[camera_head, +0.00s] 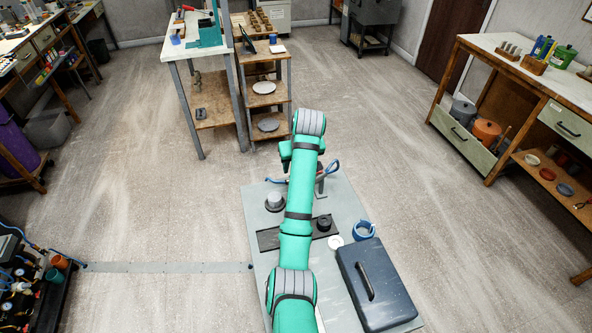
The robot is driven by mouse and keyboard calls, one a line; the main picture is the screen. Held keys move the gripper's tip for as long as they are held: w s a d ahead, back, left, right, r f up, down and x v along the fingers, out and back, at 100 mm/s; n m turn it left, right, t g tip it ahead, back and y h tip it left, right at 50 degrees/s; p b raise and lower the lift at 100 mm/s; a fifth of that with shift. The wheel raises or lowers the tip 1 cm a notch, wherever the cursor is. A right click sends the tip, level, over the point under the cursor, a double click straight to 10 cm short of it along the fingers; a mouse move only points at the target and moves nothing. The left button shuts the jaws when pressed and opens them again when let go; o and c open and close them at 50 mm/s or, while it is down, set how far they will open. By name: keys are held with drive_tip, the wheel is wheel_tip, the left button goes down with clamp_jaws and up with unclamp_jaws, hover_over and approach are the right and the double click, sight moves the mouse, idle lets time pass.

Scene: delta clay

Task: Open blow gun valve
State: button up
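My green arm (298,225) reaches from the bottom edge up over a grey worktable (258,205). My gripper cannot be made out; the arm hides that area. Just right of the arm, a grey upright piece (321,184) stands near the table's far edge with a blue hose (333,168) beside it. It may be the blow gun on a stand, but it is partly hidden. More blue hose shows left of the arm. No valve can be clearly picked out on the table. At the lower left, a dark unit (22,285) carries gauges and small fittings with blue hose.
On the worktable are a dark case (373,282), a blue coil (363,230), a white ring (336,242), a black cylinder (324,222) and a grey round piece (274,201). A floor strip (165,267) runs to the table from the left. Open floor lies on both sides.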

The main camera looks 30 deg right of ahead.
drive_tip(key=shift+v, duration=2.2)
